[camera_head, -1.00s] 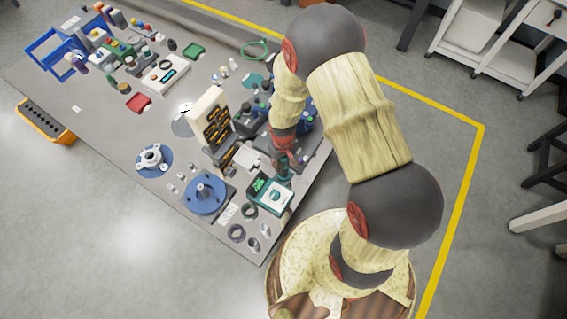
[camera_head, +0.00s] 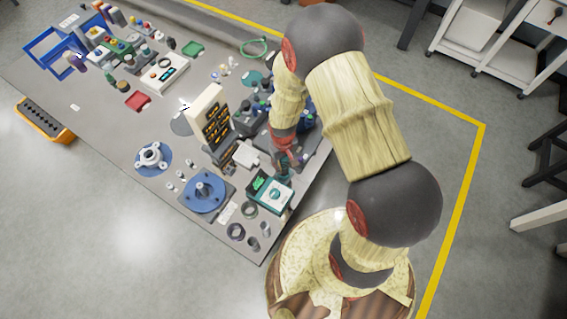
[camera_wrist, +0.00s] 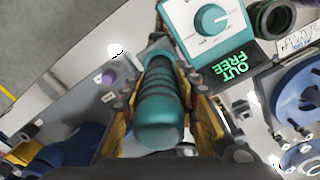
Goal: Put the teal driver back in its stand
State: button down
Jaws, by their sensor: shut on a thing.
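The teal driver (camera_wrist: 162,105) fills the middle of the wrist view, its thick ribbed handle toward the camera. My gripper (camera_wrist: 160,88) is shut on it, with a yellow-and-dark finger on either side of the handle. In the head view my gripper (camera_head: 288,160) is low over the table's near right edge, and the driver is largely hidden there. A grey bar (camera_wrist: 80,108) with a purple knob and a small white label runs just left of the driver in the wrist view; it looks like the stand. The driver's far end is hidden, so I cannot tell whether it is in a slot.
A white-and-teal dial box (camera_wrist: 205,35) with a green-lettered display stands close by the driver. A blue round fixture (camera_head: 204,192) and dark rings (camera_head: 236,231) are nearby. An upright panel (camera_head: 213,120) stands left of my arm. Bare tabletop (camera_head: 110,125) lies farther left.

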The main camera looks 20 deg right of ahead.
jog(key=shift+f+b, duration=0.45)
jog(key=shift+f, duration=0.2)
dwell(0.8)
jog(key=c, duration=1.3)
grip_release()
notch_tip(320, 180, up, 9)
jog(key=p, duration=0.6)
jog(key=shift+s, duration=0.1)
